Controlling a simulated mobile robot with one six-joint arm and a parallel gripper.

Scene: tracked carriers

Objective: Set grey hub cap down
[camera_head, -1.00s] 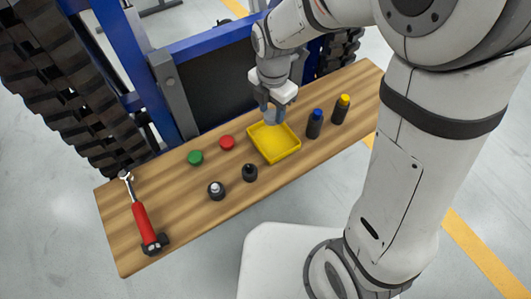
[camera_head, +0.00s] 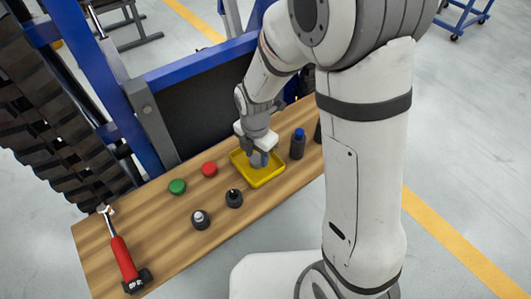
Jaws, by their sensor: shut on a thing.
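My gripper (camera_head: 258,157) points down over the yellow tray (camera_head: 264,184). It is shut on the grey hub cap (camera_head: 259,161), a small blue-grey piece at the fingertips, partly hidden by them. The cap appears inside the tray's outline, close to its floor. I cannot tell whether it touches the floor. The tray is shallow and square and lies on the wooden bench board (camera_head: 186,241).
Left of the tray are a red cap (camera_head: 209,169), a green cap (camera_head: 177,186) and two dark round pieces (camera_head: 234,198) (camera_head: 201,219). A blue-topped bottle (camera_head: 298,144) stands close right. A red-handled wrench (camera_head: 123,257) lies far left.

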